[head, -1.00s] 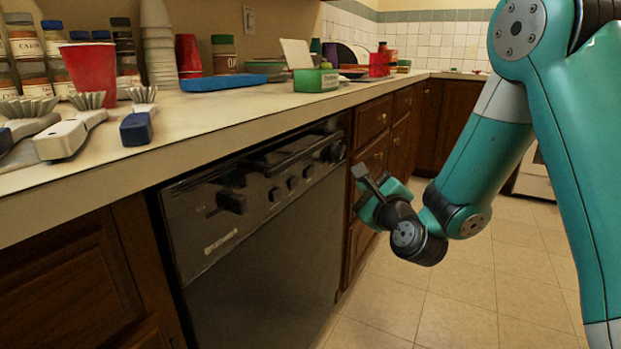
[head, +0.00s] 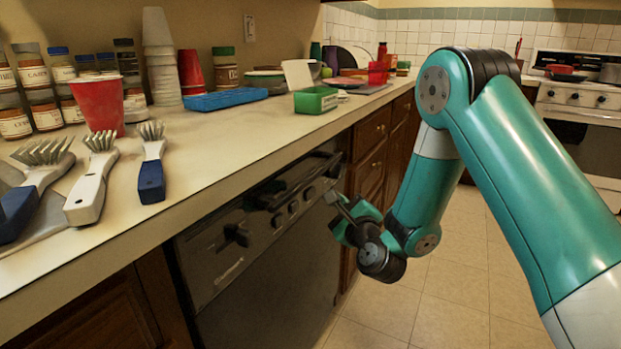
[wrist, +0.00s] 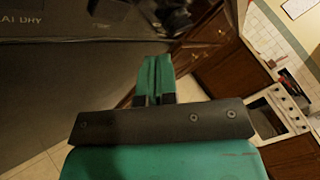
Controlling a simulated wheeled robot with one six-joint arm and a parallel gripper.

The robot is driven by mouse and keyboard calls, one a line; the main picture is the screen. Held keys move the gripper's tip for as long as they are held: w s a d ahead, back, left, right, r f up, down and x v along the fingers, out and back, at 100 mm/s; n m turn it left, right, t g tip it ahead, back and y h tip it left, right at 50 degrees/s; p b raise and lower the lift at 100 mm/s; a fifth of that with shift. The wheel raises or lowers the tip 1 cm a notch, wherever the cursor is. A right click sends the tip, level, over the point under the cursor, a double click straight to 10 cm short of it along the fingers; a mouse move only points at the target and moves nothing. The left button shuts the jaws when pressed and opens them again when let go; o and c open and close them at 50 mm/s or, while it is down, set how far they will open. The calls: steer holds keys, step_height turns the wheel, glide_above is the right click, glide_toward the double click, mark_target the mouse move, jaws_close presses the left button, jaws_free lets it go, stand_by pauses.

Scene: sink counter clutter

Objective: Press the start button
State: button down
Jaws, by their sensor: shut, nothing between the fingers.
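The black dishwasher (head: 270,285) stands under the counter, with a dark control panel along its top. Small dark buttons (head: 293,207) sit in a row on the panel, and a larger dark knob (head: 236,235) is at its left. I cannot tell which button is the start button. My gripper (head: 336,200) is shut and empty, close in front of the right end of the panel; I cannot tell whether it touches. In the wrist view my shut fingers (wrist: 155,72) point toward the dark panel, where faint lettering shows at the upper left.
The counter (head: 215,140) above holds brushes (head: 95,178), a red cup (head: 98,104), a blue tray (head: 225,99) and a green box (head: 316,100). Wooden drawers (head: 371,132) stand to the right. Tiled floor (head: 450,275) is open in front. A stove (head: 580,110) is at the far right.

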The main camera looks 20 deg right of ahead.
mark_target(310, 194)
steer(key=w+a+p, duration=0.2)
steer(key=a+p, duration=0.1)
steer(key=p, duration=0.3)
steer(key=shift+w, duration=0.35)
steer(key=shift+w+a+r+p, duration=0.15)
steer(key=shift+w+p, duration=0.1)
steer(key=shift+p, duration=0.85)
stand_by(1.1)
